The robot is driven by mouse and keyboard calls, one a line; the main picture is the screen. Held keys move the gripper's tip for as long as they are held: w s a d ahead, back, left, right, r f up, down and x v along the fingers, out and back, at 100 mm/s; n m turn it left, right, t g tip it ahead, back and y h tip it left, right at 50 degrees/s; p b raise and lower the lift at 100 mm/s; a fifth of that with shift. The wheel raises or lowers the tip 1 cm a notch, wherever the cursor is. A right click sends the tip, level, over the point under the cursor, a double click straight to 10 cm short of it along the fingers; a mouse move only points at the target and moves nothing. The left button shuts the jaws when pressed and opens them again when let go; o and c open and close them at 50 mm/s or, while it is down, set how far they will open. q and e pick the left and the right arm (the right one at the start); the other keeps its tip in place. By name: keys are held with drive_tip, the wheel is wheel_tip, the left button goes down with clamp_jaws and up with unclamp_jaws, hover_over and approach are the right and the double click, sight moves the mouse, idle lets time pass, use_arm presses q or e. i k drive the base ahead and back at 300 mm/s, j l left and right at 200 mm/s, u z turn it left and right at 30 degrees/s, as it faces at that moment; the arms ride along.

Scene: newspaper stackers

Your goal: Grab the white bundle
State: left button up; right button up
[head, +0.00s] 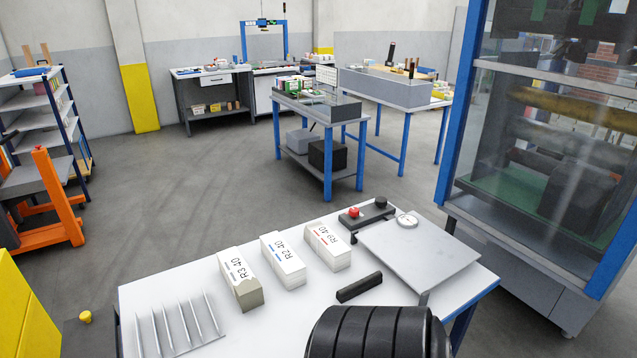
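Three white bundles stand in a slanted row on the white table (290,322) in front of me. The left one (241,279) is marked "R3 40" and shows a greyish side. The middle one (283,260) is marked "R2 40" with small blue marks. The right one (328,246) seems to be marked "R9 40" and has small red marks. All three are apart from each other. Neither of my grippers is in view.
A metal rack with upright fins (180,325) is at the table's left. A black bar (359,287), a flat grey plate scale (418,252) with a dial, and a red-button box (368,213) lie right. A ribbed black part covers the front edge. A glass-sided machine (545,150) stands right.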

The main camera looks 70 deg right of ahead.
sight(333, 252)
drive_tip(key=j+z, duration=0.2)
drive_tip(key=z, duration=2.2)
drive_tip(key=i+l, duration=0.1)
drive_tip(key=l, duration=0.2)
drive_tip(key=i+l, duration=0.1)
drive_tip(key=l, duration=0.15)
